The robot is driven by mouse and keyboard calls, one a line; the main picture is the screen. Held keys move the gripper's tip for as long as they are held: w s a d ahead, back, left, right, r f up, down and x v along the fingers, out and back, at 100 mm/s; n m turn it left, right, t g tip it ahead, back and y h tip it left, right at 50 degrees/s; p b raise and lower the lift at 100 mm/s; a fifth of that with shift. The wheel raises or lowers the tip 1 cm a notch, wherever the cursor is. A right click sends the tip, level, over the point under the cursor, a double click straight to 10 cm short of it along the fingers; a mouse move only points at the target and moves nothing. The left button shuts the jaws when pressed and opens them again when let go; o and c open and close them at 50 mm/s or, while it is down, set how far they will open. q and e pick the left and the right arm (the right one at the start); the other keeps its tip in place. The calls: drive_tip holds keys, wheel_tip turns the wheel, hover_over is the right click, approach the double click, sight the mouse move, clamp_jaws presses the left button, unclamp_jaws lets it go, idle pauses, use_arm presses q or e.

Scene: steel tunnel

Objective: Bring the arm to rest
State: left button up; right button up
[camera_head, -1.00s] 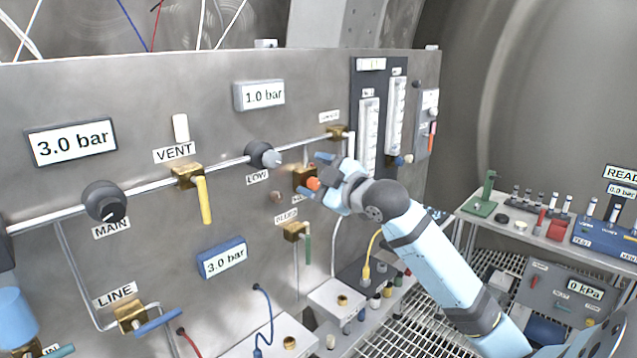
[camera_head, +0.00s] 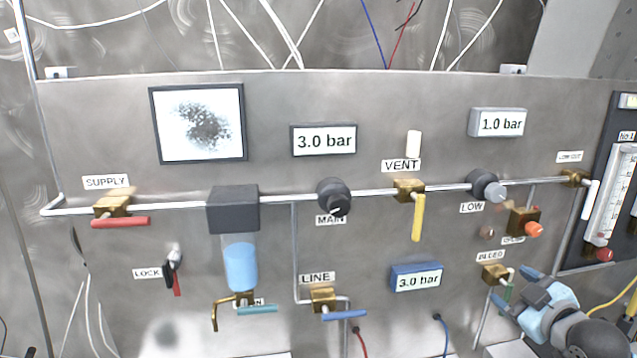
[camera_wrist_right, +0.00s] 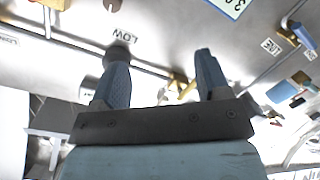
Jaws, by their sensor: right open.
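My right gripper (camera_head: 514,288) comes in at the lower right of the head view. It is open, with its two fingers apart, just below and right of the brass BLEED valve (camera_head: 494,273). My left gripper is not in view.
The steel panel (camera_head: 120,240) stands in front, with projecting valves. An orange knob (camera_head: 533,229) is just above my gripper. The yellow VENT handle (camera_head: 418,218), blue LINE handle (camera_head: 344,315) and red SUPPLY handle (camera_head: 120,222) lie to the left. A flowmeter (camera_head: 611,195) stands at the right.

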drive_tip(key=s+a+f+m+g, duration=0.1)
drive_tip(key=s+a+f, duration=0.25)
drive_tip(key=f, duration=0.45)
drive_tip(key=s+a+f+m+g, duration=0.1)
drive_tip(key=s+a+f, duration=0.25)
drive_tip(key=f, duration=0.45)
drive_tip(key=s+a+f+m+g, duration=0.1)
drive_tip(key=s+a+f, duration=0.25)
drive_tip(key=f, duration=0.35)
drive_tip(key=s+a+f+m+g+y+p, duration=0.1)
drive_tip(key=s+a+f+m+g, duration=0.1)
drive_tip(key=s+a+f, duration=0.9)
drive_tip(key=shift+s+f+m+y, duration=0.2)
drive_tip(key=shift+s+m+y, duration=0.2)
drive_tip(key=shift+s, duration=0.8)
